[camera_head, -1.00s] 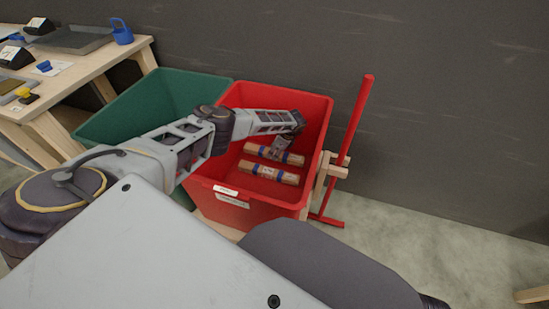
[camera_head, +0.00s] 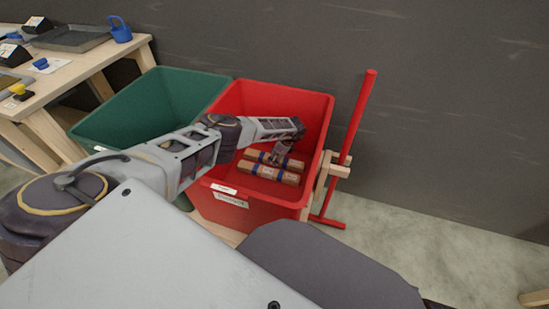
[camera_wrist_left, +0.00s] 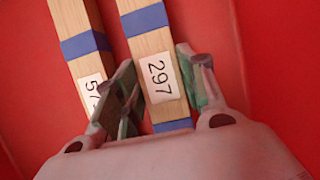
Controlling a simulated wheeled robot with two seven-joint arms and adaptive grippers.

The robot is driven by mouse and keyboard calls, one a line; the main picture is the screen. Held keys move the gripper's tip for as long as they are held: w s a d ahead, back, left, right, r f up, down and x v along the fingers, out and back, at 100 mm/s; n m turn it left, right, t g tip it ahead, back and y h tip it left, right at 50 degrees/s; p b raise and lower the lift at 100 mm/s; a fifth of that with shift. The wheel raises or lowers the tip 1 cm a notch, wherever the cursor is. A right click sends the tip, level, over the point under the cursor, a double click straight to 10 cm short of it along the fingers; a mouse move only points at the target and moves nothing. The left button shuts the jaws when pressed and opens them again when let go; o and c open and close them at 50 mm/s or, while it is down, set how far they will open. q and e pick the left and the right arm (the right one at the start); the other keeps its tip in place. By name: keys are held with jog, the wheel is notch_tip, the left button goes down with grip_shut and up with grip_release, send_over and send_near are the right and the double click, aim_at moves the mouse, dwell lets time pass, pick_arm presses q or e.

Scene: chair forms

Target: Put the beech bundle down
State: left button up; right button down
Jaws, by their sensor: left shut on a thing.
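A beech bundle (camera_head: 294,163) with blue bands is inside the red bin (camera_head: 250,209). In the left wrist view, this bundle (camera_wrist_left: 150,45) carries a label reading 297. My left gripper (camera_wrist_left: 160,82) is shut on it, one finger on each side. In the head view the left gripper (camera_head: 283,150) reaches down into the bin and covers part of the bundle. A second beech bundle (camera_head: 268,173) lies alongside on the near side. Its label is partly hidden by a finger in the wrist view (camera_wrist_left: 82,50). Whether the held bundle touches the floor is unclear. My right gripper is not in view.
A green bin (camera_head: 105,128) stands left of the red one. A red post (camera_head: 357,115) with a wooden clamp stands close at its right. A wooden table (camera_head: 90,68) with a tray and a blue jug (camera_head: 121,33) is at the far left. A dark wall rises behind.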

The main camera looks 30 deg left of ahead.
pick_arm(q)
jog(key=o, duration=1.2)
jog(key=shift+r, duration=0.1)
